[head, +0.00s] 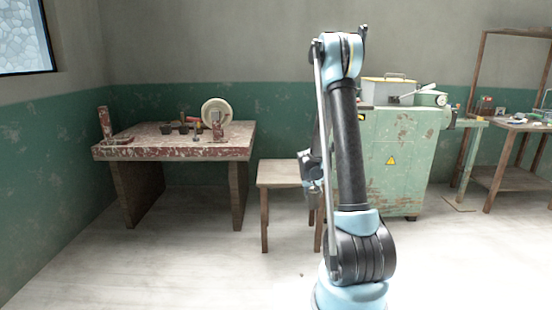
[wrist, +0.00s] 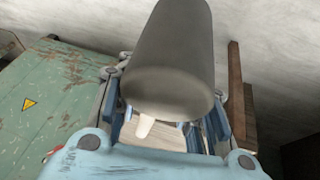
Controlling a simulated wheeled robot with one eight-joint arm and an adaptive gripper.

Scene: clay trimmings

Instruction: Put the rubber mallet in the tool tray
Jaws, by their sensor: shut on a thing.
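The rubber mallet shows in the wrist view as a large dark grey head (wrist: 168,60), with a short pale piece below it that looks like its handle. My gripper (wrist: 165,118) is shut on the mallet, and the head hides much of the fingers. In the head view my gripper (head: 311,168) hangs beside my arm, in front of the small wooden table; the mallet is hard to make out there. I cannot pick out the tool tray for certain in either view.
The small wooden table (head: 275,174) has a bare visible top. A worn workbench (head: 150,150) with tools and a round wheel (head: 216,111) stands left. A shelf table (head: 515,122) stands right.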

